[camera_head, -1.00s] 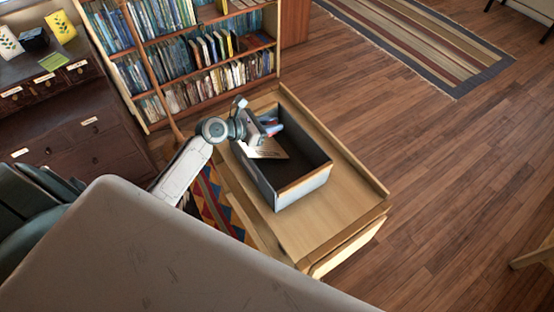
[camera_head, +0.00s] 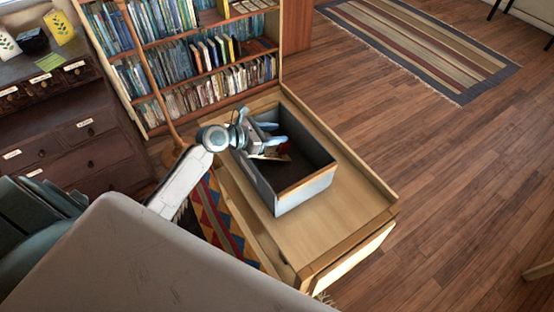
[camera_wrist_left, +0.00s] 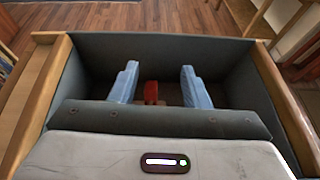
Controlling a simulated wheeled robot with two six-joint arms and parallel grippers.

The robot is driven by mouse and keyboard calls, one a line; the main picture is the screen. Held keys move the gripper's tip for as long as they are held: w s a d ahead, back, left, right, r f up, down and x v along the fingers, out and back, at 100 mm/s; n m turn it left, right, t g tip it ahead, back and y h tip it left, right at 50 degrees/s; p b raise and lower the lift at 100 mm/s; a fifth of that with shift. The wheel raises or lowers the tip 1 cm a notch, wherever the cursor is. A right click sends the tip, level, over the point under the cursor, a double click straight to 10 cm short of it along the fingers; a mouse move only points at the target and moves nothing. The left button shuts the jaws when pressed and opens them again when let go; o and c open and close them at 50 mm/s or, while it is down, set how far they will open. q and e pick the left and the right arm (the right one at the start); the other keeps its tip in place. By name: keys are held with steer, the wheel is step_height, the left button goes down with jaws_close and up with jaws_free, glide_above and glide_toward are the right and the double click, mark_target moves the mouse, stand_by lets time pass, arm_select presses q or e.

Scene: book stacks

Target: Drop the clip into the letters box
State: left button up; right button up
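The letters box (camera_head: 305,192) is a grey open box with a dark inside, standing on a light wooden bench top. Its walls also surround the view in the left wrist picture (camera_wrist_left: 225,50). My left gripper (camera_head: 277,130) is over the box's far left part, its two blue fingers spread apart. In the left wrist view the gripper (camera_wrist_left: 158,72) has a clear gap between its fingers. The red clip (camera_wrist_left: 151,92) shows between and beyond the fingers, apart from both, inside the box outline. It is a small red patch below the fingers in the head view (camera_head: 283,148). My right gripper is not in view.
The wooden bench (camera_head: 335,215) has bare room in front of the box. A bookcase (camera_head: 205,60) stands behind, a dark drawer chest (camera_head: 75,140) at left. A patterned textile (camera_head: 222,215) lies left of the bench. The wood floor at right is open.

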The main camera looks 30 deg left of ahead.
arm_select(q)
steer(key=shift+s+a+r, duration=0.1)
steer(key=shift+s+a, duration=0.3)
steer(key=shift+s, duration=0.05)
steer(key=b+v, duration=0.1)
steer(key=v, duration=0.7)
steer(key=shift+s+r, duration=0.1)
steer(key=shift+s+a+r, duration=0.35)
steer(key=shift+s+a, duration=0.05)
steer(key=shift+s, duration=0.1)
